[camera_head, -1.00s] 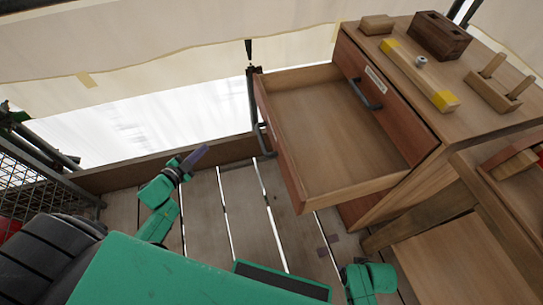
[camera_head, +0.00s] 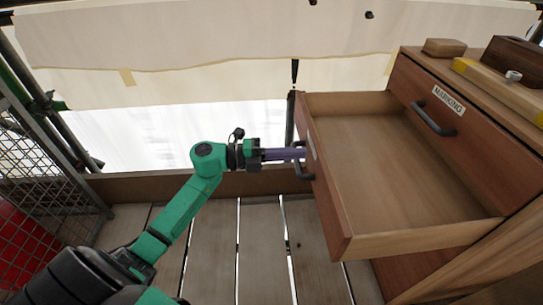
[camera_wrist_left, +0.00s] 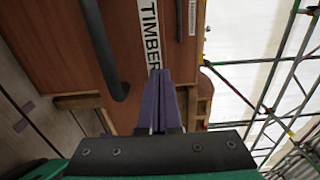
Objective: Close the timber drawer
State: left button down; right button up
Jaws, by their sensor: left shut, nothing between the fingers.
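The timber drawer (camera_head: 325,188) is pulled well out of the wooden cabinet and is empty inside. Its reddish-brown front shows in the left wrist view (camera_wrist_left: 62,40) with a "TIMBER" label and a dark bar handle (camera_wrist_left: 103,48). My left gripper (camera_head: 299,154) is shut and empty, its purple fingers pointing at the drawer front close to the handle. In the left wrist view its fingertips (camera_wrist_left: 158,76) lie just below the label, beside the handle. I cannot tell whether they touch the front. My right gripper is out of view.
Above the open drawer is a shut drawer (camera_head: 420,98) labelled "MARKING" with its own handle. Wooden pieces, including a yellow-ended bar (camera_head: 500,85), lie on the cabinet top. A mesh panel (camera_head: 45,165) stands at the left. The plank floor (camera_head: 215,245) is clear.

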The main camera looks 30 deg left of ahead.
aim_at(321, 152)
pick_arm(q)
jog(key=shift+x, duration=1.8)
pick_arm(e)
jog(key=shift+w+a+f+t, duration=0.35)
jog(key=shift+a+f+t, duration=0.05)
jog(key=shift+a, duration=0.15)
